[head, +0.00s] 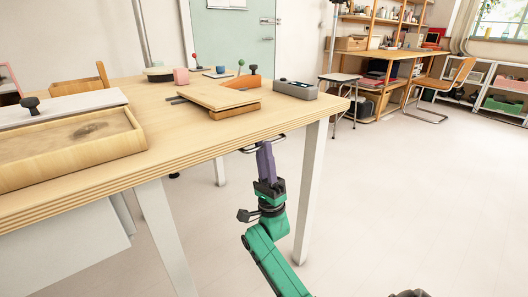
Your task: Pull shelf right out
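A light wooden workbench (195,135) with pale grey legs fills the left and middle of the head view. A thin dark handle (246,150) sits just under its front edge, near the right corner. The shelf behind this handle is hidden under the tabletop. My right gripper (265,149) has purple fingers pointing up at the handle. The fingers are close together and their tips overlap the bar, so they look shut on it. My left gripper is not in view.
A wooden tray (140,138), stacked boards (220,98) and a grey box (295,90) lie on the bench. A bench leg (311,190) stands close right of my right gripper. The floor (420,190) to the right is clear.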

